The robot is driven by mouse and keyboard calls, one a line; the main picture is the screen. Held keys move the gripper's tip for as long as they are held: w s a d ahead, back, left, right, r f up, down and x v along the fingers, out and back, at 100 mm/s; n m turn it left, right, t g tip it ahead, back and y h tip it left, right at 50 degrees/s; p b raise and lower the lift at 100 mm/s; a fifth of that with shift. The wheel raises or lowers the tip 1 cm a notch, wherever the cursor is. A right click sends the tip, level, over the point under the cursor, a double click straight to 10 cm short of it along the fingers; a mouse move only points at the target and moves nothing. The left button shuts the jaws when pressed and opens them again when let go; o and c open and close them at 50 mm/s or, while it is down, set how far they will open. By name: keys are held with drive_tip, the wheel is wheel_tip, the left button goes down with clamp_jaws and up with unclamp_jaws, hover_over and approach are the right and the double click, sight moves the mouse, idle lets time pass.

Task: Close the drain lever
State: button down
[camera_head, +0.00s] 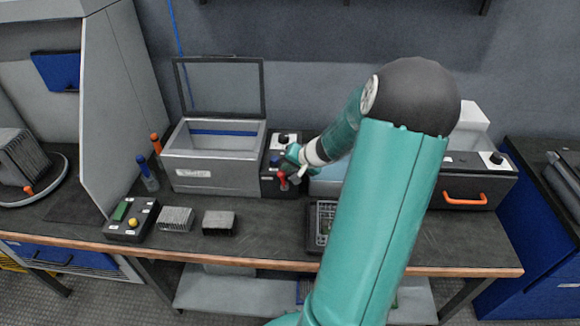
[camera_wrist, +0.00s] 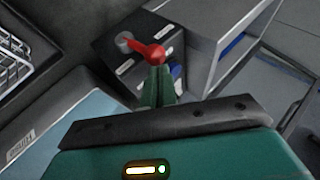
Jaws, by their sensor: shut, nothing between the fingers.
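The drain lever is a red handle (camera_wrist: 145,48) on a grey round pivot, mounted on the face of a dark box in the wrist view. It also shows as a small red lever (camera_head: 283,181) on the black control box in the head view. My gripper (camera_wrist: 157,72) is shut, its green fingertips at the lever's ball end. They look close to or touching the ball; I cannot tell which. Nothing is held. In the head view my gripper (camera_head: 290,168) is small and partly merged with the lever.
A grey tank (camera_head: 215,178) with an open clear lid stands left of the control box. A button box (camera_head: 131,220), two grey finned blocks and a tray (camera_head: 318,226) sit on the bench. An orange-handled unit (camera_head: 466,199) stands at right. My arm hides the bench middle.

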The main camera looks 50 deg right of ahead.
sight(265, 175)
drive_tip(key=shift+w+a+n+g+h, duration=0.4)
drive_tip(key=shift+w+a+g+h, duration=0.6)
drive_tip(key=shift+w+g, duration=0.35)
drive_tip(key=shift+w+a+f+g+h, duration=0.2)
drive_tip(key=shift+w+a+g+h, duration=0.35)
drive_tip(key=shift+g, duration=0.2)
drive_tip(key=shift+w+a+f+n+g+h, duration=0.35)
drive_tip(key=shift+w+g, duration=0.15)
drive_tip(key=shift+g, duration=0.1)
drive_tip(key=shift+w+a+f, duration=0.65)
drive_tip(key=shift+w, duration=0.1)
drive_tip(key=shift+f, duration=0.1)
